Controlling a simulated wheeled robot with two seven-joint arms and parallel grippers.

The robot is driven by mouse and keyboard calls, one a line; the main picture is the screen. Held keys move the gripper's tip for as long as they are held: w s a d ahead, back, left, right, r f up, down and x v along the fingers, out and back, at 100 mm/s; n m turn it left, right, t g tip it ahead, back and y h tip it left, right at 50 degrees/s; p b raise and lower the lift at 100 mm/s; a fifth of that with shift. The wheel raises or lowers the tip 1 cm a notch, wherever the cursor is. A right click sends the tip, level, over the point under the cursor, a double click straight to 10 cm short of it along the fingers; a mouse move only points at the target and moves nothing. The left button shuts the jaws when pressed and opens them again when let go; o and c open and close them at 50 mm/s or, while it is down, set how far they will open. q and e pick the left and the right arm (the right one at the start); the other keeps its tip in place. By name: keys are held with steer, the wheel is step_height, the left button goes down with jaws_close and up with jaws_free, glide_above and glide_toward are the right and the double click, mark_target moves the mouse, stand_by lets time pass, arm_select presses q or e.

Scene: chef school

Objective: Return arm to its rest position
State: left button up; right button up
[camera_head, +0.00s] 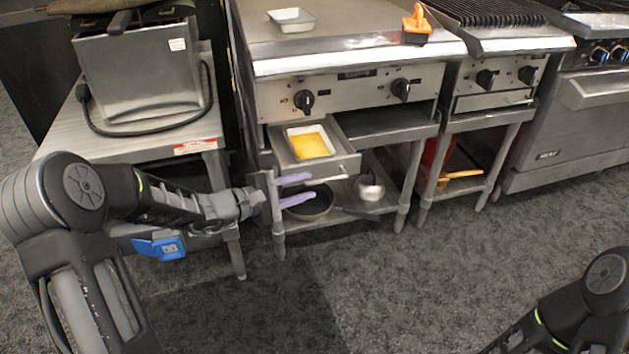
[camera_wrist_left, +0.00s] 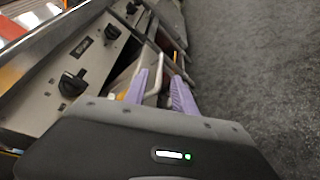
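My left arm (camera_head: 150,200) comes in from the left of the head view and reaches out toward the stand under the griddle. My left gripper (camera_head: 297,189) has two purple fingers, set apart with nothing seen between them. It is just below the front of a pulled-out drawer (camera_head: 343,165); I cannot tell whether it touches anything. In the left wrist view the two fingers (camera_wrist_left: 160,92) are also apart, with the appliance front behind them. My right arm (camera_head: 575,315) shows only in part at the lower right; its gripper is out of the frame.
The drawer holds a white tray with yellow contents (camera_head: 311,145). A griddle (camera_head: 345,85) stands above it, with a pan (camera_head: 310,205) on the shelf below. A fryer-like appliance (camera_head: 145,75) stands on a steel table (camera_head: 60,130) at left. The grey carpet (camera_head: 400,280) in front is clear.

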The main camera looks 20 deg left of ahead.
arm_select(q)
steer(key=shift+s+a, duration=0.15)
stand_by(0.3)
steer(key=s+d+f+m+g+y, duration=0.1)
steer(key=s+d+f+m+g, duration=0.1)
steer(key=s+d+f+g, duration=0.45)
steer(key=s+d+f+m+g, duration=0.25)
steer(key=s+f, duration=0.55)
steer(key=f, duration=0.4)
steer(key=s+d+f+m+g+y, duration=0.1)
steer(key=s+d+f+m+y, duration=0.15)
steer(key=s+f+m, duration=0.4)
steer(key=s+d+f+m+g+y, duration=0.1)
steer(key=s+d+f+m+y, duration=0.2)
steer(key=s+f, duration=0.65)
step_height(320, 180, up, 27)
steer(key=s+p, duration=0.2)
steer(key=p, duration=2.2)
steer(key=shift+s+m+h, duration=0.25)
steer(key=shift+m+h, duration=0.15)
steer(key=shift+h, duration=0.05)
steer(key=shift+d, duration=0.1)
